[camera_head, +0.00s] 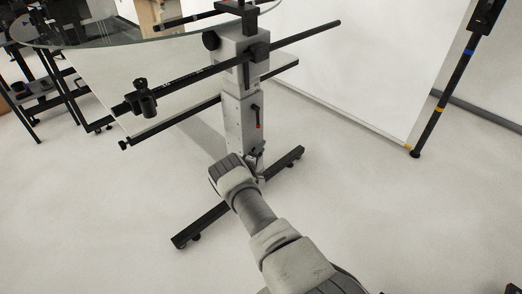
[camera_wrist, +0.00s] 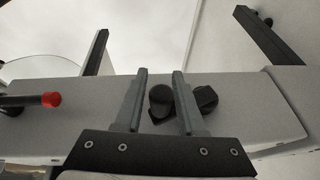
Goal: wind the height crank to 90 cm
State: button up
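A grey column (camera_head: 245,117) stands on a black wheeled base. A black handle with a red tip (camera_head: 258,123) sits on its side; the red-tipped handle is at the left in the wrist view (camera_wrist: 50,99). I cannot tell whether this is the height crank. My gripper (camera_head: 256,160) is at the lower column. In the wrist view my gripper (camera_wrist: 160,72) has its fingers apart, in front of the column. A black knob (camera_wrist: 160,98) shows between the fingers, and a second black part (camera_wrist: 206,98) lies right of the right finger. Contact cannot be told. No height scale is readable.
Black base legs (camera_head: 198,224) spread on the pale floor below my arm. A long black rod with a clamp (camera_head: 143,100) crosses the column higher up. A glass disc (camera_head: 110,32) is at upper left. A white panel (camera_head: 350,70) and a black pole (camera_head: 440,110) stand at right.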

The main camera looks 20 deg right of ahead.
grip_shut()
dwell(1.3)
